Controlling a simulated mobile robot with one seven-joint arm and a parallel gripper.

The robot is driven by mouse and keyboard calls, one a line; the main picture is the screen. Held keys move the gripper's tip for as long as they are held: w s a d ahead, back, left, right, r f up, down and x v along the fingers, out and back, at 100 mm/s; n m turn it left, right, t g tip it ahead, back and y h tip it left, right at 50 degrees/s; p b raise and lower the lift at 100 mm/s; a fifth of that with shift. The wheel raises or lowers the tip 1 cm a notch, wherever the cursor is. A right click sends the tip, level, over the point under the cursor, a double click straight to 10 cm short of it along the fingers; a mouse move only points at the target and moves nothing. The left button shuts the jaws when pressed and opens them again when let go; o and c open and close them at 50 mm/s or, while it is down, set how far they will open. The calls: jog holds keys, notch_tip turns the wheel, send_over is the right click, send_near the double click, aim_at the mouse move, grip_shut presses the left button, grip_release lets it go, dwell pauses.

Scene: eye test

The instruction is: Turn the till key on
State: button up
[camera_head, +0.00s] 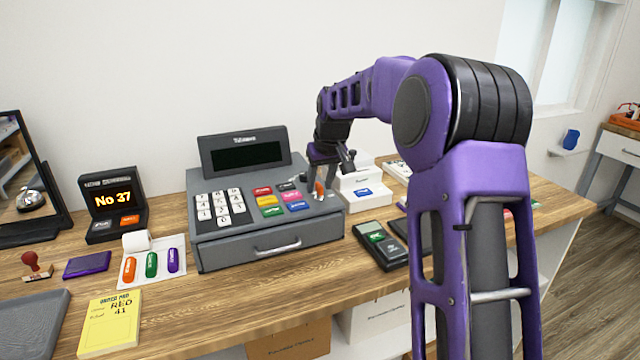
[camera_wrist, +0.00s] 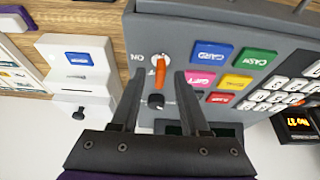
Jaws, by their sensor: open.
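The grey till (camera_head: 265,232) stands on the wooden counter, its display (camera_head: 246,155) dark. The orange till key (camera_wrist: 160,72) is on the till's top panel, beside the coloured buttons; its orange part also shows in the head view (camera_head: 319,187). An "ON" mark (camera_wrist: 137,57) is printed close to the key in the wrist view. A black round part (camera_wrist: 156,101) sits just below the key there. My gripper (camera_wrist: 159,76) is open, with one finger on each side of the key and visible gaps between. In the head view my gripper (camera_head: 320,178) points down at the till's right end.
A white box-like device (camera_head: 362,188) stands close to the till's right side. A card terminal (camera_head: 380,245) lies in front of it. Left of the till are a "No 37" display (camera_head: 113,208), a card with coloured capsules (camera_head: 150,262) and a yellow pad (camera_head: 110,323).

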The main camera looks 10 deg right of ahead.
jog(key=shift+c, duration=0.2)
grip_shut()
jog(key=shift+m, duration=0.3)
jog(key=m, duration=0.1)
jog(key=m+h, duration=0.1)
jog(key=m+p, duration=0.1)
jog(key=shift+a+m+h, duration=0.25)
jog(key=shift+m+h, duration=0.15)
jog(key=m, duration=0.2)
jog(key=m+h+p, duration=0.1)
jog(key=m, duration=0.1)
jog(key=shift+w+g+h, duration=0.1)
jog(key=shift+g+h, duration=0.2)
jog(key=m+g+h+p, duration=0.1)
jog(key=m+p, duration=0.1)
jog(key=m, duration=0.3)
jog(key=shift+w+a+r+p, duration=0.1)
jog(key=shift+p, duration=0.3)
jog(key=m+g, duration=0.1)
jog(key=m, duration=0.1)
jog(key=m+p, duration=0.1)
jog(key=m, duration=0.1)
jog(key=shift+w+g+h, duration=0.1)
jog(key=shift+g+h, duration=0.3)
jog(key=shift+m, duration=0.3)
